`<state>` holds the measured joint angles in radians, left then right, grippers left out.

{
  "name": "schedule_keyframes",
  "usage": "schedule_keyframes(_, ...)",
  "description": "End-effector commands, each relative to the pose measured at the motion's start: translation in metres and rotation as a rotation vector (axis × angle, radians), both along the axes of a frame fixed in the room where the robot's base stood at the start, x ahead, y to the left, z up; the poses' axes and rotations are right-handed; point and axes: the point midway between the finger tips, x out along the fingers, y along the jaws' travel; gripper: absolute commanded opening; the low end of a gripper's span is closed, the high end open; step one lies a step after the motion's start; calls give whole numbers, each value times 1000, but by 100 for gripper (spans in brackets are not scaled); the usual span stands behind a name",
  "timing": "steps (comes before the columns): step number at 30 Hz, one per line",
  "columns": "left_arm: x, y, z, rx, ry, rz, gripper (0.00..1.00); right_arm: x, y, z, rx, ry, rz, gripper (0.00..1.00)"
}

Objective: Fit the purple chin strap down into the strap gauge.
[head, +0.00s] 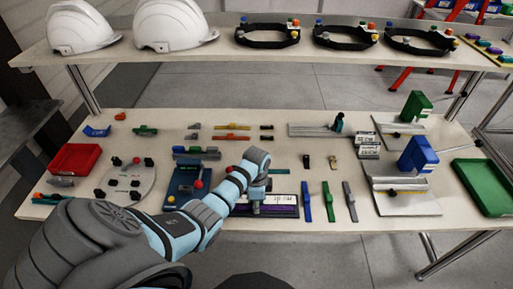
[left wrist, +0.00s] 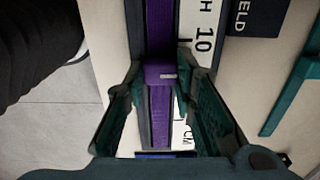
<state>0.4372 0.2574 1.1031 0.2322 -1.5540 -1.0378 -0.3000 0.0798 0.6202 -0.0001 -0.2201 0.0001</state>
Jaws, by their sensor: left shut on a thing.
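The purple chin strap (left wrist: 160,110) runs lengthwise between the dark walls of the strap gauge (left wrist: 136,30) in the left wrist view, with a raised purple buckle across it. How deep the strap sits in the channel I cannot tell. In the head view the strap gauge (head: 284,199) lies near the table's front edge, with a purple band (head: 280,211) along it. My left gripper (left wrist: 160,82) is shut on the strap at the buckle, one finger on each side. It also shows from above in the head view (head: 256,208). My right gripper is out of view.
Blue, green and grey straps (head: 329,201) lie just right of the gauge. A blue fixture (head: 186,181) and a round pale plate (head: 126,182) are to the left. Metal stands with blue (head: 418,154) and green blocks are at the right. Helmets (head: 175,25) sit on the upper shelf.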

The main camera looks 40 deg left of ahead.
Motion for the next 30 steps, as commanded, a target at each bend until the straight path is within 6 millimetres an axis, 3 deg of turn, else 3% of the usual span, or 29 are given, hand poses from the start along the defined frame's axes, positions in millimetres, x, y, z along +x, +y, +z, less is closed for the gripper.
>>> schedule_keyframes(1,0,0,-2,0,0,0,0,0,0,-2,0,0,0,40)
schedule_keyframes(2,0,0,-1,0,0,0,29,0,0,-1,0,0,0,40)
schedule_keyframes(6,0,0,-1,0,0,0,48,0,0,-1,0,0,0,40)
schedule_keyframes(17,1,0,7,0,-1,0,48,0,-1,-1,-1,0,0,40)
schedule_keyframes(27,1,1,94,1,-5,0,48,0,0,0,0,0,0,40)
schedule_keyframes(30,1,0,111,1,-3,0,48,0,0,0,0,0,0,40)
